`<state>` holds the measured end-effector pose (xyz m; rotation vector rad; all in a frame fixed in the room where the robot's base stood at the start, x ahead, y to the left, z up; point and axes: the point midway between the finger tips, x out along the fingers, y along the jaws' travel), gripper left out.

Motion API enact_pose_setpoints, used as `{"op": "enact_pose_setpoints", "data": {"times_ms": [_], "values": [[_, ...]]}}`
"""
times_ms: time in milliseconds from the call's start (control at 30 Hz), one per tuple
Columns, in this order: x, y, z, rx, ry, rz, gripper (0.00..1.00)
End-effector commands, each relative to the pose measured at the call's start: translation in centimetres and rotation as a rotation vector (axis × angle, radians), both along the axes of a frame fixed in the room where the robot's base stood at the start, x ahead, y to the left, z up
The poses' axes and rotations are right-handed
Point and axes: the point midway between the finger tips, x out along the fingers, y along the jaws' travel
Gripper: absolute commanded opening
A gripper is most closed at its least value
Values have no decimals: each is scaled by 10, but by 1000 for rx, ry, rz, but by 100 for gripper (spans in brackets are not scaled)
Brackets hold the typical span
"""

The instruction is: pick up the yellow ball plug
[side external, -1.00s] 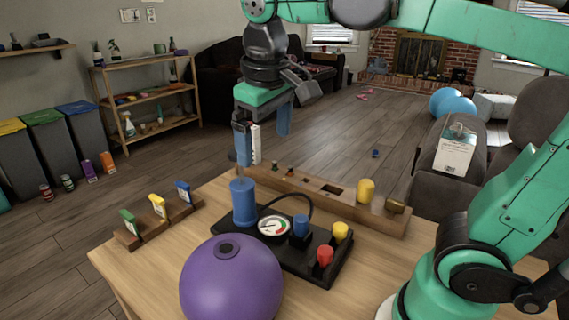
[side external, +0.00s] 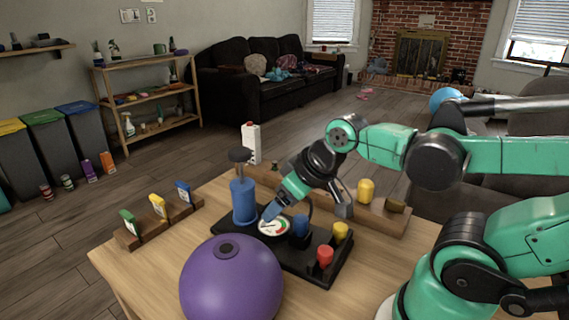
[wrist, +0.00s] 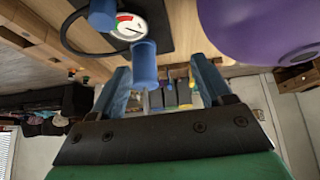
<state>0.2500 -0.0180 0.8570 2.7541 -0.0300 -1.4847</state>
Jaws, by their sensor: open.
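Two yellow pieces could be the yellow ball plug, and I cannot tell which is. A larger rounded yellow piece (side external: 365,190) stands on the wooden rack (side external: 386,218). A smaller yellow piece (side external: 341,232) stands at the right end of the black base (side external: 310,267), beside a red one (side external: 324,256). My gripper (side external: 270,212) is over the black base near the gauge (side external: 272,227), pointing down-left. In the wrist view its fingers (wrist: 162,82) are apart, with the blue pump (wrist: 143,62) ahead. Neither yellow piece is clear there.
The purple ball (side external: 231,283), with a dark hole on top, sits at the table's front. The blue pump (side external: 243,203) with its dark handle stands left of the gauge. A small rack (side external: 157,228) holds several coloured tags at left. A blue piece (side external: 300,226) stands beside the gauge.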

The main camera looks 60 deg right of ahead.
Motion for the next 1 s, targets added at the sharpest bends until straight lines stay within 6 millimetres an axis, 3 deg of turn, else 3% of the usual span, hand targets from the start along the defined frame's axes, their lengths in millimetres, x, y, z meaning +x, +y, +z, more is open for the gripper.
{"op": "enact_pose_setpoints", "data": {"times_ms": [200, 400, 600, 1000], "values": [[-39, -63, -23, -17, 131, -40, 72], [-75, -91, -36, 11, 185, -16, 72], [-87, -97, -40, 23, 189, 6, 72], [-77, -97, -63, 21, 189, 11, 72]]}}
